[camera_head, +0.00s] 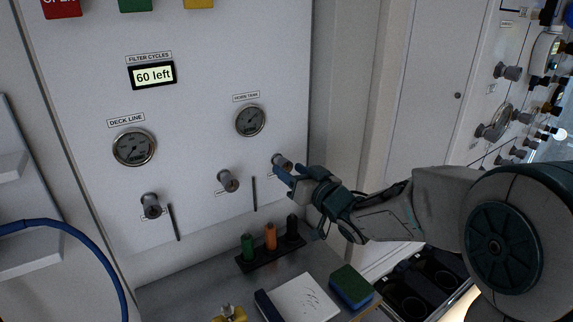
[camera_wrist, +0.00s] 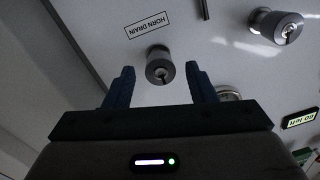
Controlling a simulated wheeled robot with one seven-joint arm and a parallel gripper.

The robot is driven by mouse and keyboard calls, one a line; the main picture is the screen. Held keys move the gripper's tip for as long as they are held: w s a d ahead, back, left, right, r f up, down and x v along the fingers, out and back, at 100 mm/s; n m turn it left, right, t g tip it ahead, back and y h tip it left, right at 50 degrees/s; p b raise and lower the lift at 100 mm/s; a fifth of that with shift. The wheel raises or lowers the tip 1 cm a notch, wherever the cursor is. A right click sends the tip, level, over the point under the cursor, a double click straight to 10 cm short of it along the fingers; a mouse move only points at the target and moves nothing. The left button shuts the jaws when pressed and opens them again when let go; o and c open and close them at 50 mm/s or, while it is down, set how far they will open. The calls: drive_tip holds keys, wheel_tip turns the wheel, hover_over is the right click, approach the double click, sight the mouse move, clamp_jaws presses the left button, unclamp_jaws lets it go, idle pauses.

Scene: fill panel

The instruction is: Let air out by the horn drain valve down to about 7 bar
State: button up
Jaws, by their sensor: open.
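The horn drain valve knob (camera_wrist: 160,68) is a short grey cylinder on the white panel, under the HORN DRAIN label (camera_wrist: 147,25) in the wrist view. My gripper (camera_wrist: 158,82) is open, with one finger to each side of the knob and a visible gap on both sides. In the head view the knob (camera_head: 281,160) shows just beyond my fingertips (camera_head: 284,172), partly hidden by them. The HORN TANK gauge (camera_head: 250,121) is above and left of it; its needle is too small to read.
Another knob (camera_head: 228,181) and the leftmost knob (camera_head: 151,205) are on the same panel, below the DECK LINE gauge (camera_head: 134,148). A display (camera_head: 153,75) reads "60 left".

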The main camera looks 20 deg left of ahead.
drive_tip(key=shift+x, duration=1.3)
drive_tip(key=shift+c, duration=0.3)
drive_tip(key=c, duration=0.9)
drive_tip(key=shift+b, duration=0.3)
drive_tip(key=n+b, duration=0.2)
drive_tip(key=b, duration=0.1)
drive_tip(key=shift+f+n, duration=0.2)
drive_tip(key=shift+n, duration=0.1)
drive_tip(key=n+b, duration=0.3)
drive_tip(key=shift+r+n+h+b, duration=0.2)
drive_tip(key=shift+n+h+b, duration=0.1)
drive_tip(key=shift+n+b, duration=0.1)
